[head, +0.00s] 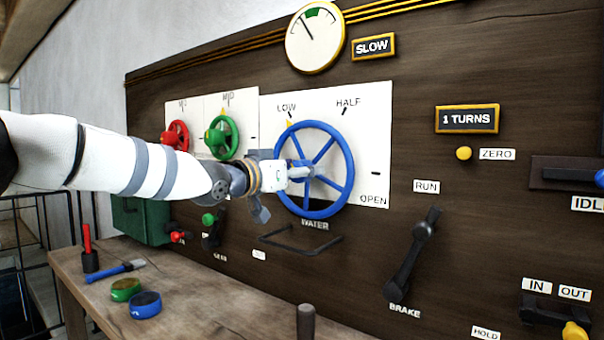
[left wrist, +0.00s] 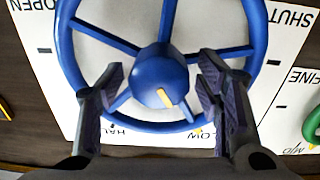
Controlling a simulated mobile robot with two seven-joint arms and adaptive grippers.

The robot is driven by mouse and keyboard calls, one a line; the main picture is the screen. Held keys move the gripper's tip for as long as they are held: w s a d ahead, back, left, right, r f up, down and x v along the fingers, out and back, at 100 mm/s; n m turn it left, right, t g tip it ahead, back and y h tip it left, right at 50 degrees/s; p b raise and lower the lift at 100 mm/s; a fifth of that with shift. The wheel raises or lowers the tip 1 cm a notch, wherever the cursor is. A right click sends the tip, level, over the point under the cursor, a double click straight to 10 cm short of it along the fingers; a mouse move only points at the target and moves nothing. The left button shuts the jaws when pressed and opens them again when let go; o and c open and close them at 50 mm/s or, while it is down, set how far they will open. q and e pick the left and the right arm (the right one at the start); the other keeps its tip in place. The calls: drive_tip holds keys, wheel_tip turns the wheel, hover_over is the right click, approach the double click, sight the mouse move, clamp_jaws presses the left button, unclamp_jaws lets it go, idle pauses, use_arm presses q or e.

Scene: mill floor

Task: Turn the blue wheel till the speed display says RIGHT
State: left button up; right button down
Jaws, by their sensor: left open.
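The blue wheel (head: 350,172), labelled WATER, is mounted on a white plate marked LOW, HALF and OPEN. A yellow mark at its rim lies near LOW. The speed display (head: 374,46) reads SLOW. My left gripper (head: 303,172) is in front of the wheel's hub. In the left wrist view, its two fingers (left wrist: 163,76) are open, one on each side of the round blue hub (left wrist: 155,70), with gaps visible between fingers and hub. The arm and gripper hide part of the wheel's left side. My right gripper is not in view.
A dial gauge (head: 314,38) sits above the wheel, its needle left of the green band. Green (head: 222,137) and red (head: 176,138) wheels are to the left. A 1 TURNS display (head: 467,118) and brake lever (head: 411,255) are to the right. A wooden bench (head: 200,300) is below.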

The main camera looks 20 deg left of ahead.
use_arm(q)
drive_tip(key=shift+w+d+f, duration=0.1)
drive_tip(key=shift+w+f, duration=0.15)
drive_tip(key=shift+w, duration=0.05)
drive_tip(key=shift+r, duration=0.2)
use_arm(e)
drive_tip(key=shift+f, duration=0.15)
use_arm(q)
drive_tip(key=c, duration=1.2)
drive_tip(key=shift+o, duration=0.2)
